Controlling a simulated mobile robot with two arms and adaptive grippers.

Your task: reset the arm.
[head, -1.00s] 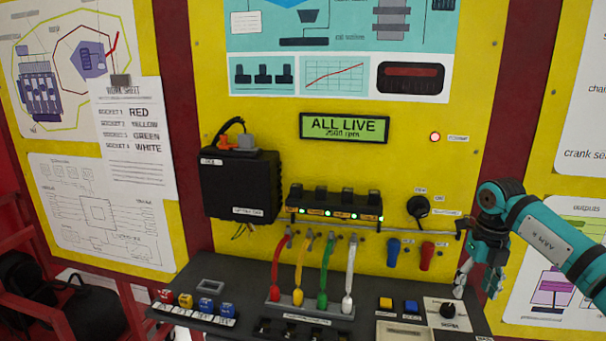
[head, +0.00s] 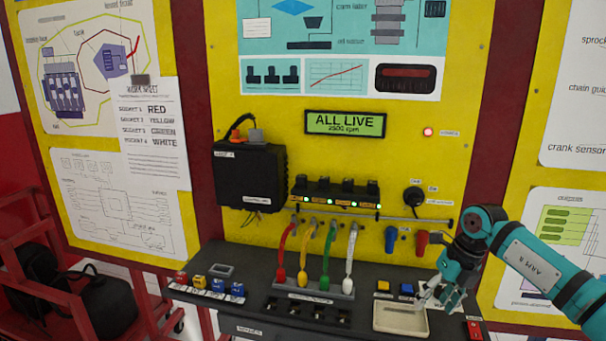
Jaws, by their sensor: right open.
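My right gripper (head: 436,296) is at the lower right of the head view, over the right end of the black bench shelf. It is open and appears empty, with its fingers pointing down and left beside a shallow cream tray (head: 401,330). My right arm (head: 540,262) comes in from the right edge, teal and black, bent at the wrist. My left gripper is out of view. The display (head: 346,123) on the yellow panel reads "ALL LIVE" and "2500 rpm".
Red, yellow, green and white leads (head: 349,250) run up to the black coil row (head: 336,192). Yellow and blue buttons (head: 383,286) sit just left of my gripper. Blue and red plugs (head: 422,243) hang above it. A red switch (head: 474,329) is at the shelf's right end.

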